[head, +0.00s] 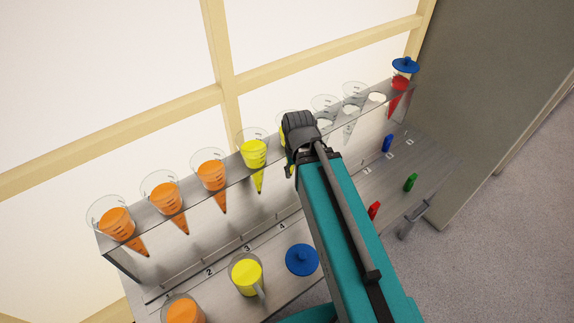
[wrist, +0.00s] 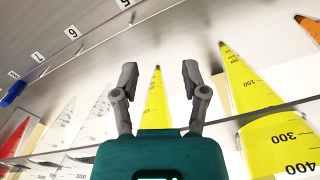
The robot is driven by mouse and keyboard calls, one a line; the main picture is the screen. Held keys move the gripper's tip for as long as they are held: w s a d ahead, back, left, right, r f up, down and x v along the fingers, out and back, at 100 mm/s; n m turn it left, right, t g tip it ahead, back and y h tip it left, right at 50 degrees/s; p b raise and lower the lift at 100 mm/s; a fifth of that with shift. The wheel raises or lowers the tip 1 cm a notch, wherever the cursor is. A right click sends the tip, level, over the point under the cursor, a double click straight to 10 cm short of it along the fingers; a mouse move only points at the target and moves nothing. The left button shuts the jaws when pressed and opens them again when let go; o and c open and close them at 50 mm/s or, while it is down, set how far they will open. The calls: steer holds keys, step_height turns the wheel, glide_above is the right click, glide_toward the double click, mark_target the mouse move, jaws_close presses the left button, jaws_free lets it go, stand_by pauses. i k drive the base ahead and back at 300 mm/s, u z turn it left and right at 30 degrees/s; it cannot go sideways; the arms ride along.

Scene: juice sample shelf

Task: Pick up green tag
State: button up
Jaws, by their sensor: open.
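The green tag (head: 410,183) stands on the lower shelf at the right, in the head view. It is not seen in the wrist view. My gripper (head: 303,145) is at the upper shelf edge, well to the left of the green tag and apart from it. In the wrist view my gripper (wrist: 159,68) has its two fingers spread. The tip of a yellow-filled cone (wrist: 156,100) shows between the fingers; I cannot tell whether they touch it. The fingertips are mostly hidden in the head view.
A red tag (head: 374,210) and a blue tag (head: 388,143) are near the green tag. Several cones of orange, yellow and red juice hang in the upper shelf (head: 118,250). A yellow jug (head: 246,275) and blue lid (head: 302,260) stand at front. A grey wall (head: 490,80) is right.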

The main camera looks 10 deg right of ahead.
mark_target(409, 183)
steer(key=z, duration=0.3)
steer(key=k, duration=0.8)
steer(key=z, duration=0.55)
steer(key=k, duration=0.55)
steer(key=z, duration=0.05)
steer(key=i, duration=0.7)
steer(key=z, duration=0.15)
